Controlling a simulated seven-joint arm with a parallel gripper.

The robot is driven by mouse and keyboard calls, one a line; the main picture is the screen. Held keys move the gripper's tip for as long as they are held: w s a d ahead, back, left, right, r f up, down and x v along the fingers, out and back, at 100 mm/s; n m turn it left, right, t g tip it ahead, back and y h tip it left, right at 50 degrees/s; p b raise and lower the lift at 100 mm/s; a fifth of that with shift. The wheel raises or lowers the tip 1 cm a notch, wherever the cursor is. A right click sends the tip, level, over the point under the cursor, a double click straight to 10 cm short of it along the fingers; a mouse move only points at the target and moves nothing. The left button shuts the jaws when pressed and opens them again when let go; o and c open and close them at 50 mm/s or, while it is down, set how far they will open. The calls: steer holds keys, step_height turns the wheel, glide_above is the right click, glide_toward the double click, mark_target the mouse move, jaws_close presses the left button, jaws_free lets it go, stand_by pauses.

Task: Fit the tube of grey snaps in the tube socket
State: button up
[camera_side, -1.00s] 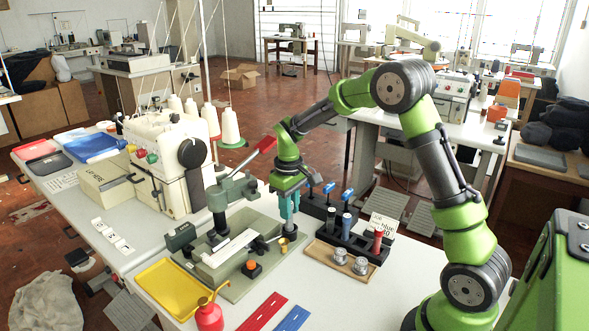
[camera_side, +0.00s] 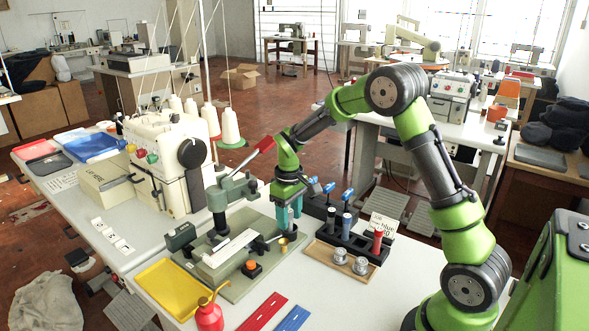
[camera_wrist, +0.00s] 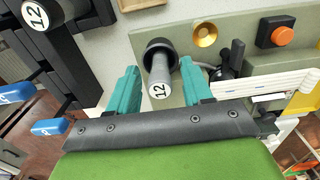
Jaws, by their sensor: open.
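A grey tube (camera_wrist: 158,72) with a "12" on its end cap stands in the round black tube socket (camera_wrist: 150,45) on the green base plate in the wrist view. Its lower end is inside the socket's collar; how deep it sits I cannot tell. My gripper (camera_wrist: 159,68) is open, with one teal finger on each side of the tube and a gap showing to both. In the side view my gripper (camera_side: 289,222) is low over the right end of the base plate, and its fingers hide the tube and socket.
A brass cup (camera_wrist: 205,33) and an orange button (camera_wrist: 283,36) sit beside the socket. A black rack (camera_side: 352,240) holding other tubes, including a red one (camera_side: 378,242), stands right of my gripper. The press with a red lever (camera_side: 262,146) is to the left.

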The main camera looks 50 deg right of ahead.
steer(key=shift+r, duration=0.1)
steer(key=s+a+r+t, duration=0.1)
steer(key=s+a+r, duration=0.1)
steer(key=r, duration=0.7)
steer(key=s+a+r+t, duration=0.1)
steer(key=s+a+r, duration=0.15)
steer(key=r, duration=0.55)
steer(key=s+a+m+t+y, duration=0.1)
steer(key=s+a+m+t, duration=0.1)
steer(key=s+a, duration=0.2)
steer(key=s+a+r+m+t+y, duration=0.1)
steer(key=s+a+m+t, duration=0.1)
steer(key=s, duration=0.9)
steer(key=shift+s+a+t, duration=0.25)
steer(key=shift+a+t, duration=0.35)
steer(key=shift+a, duration=0.55)
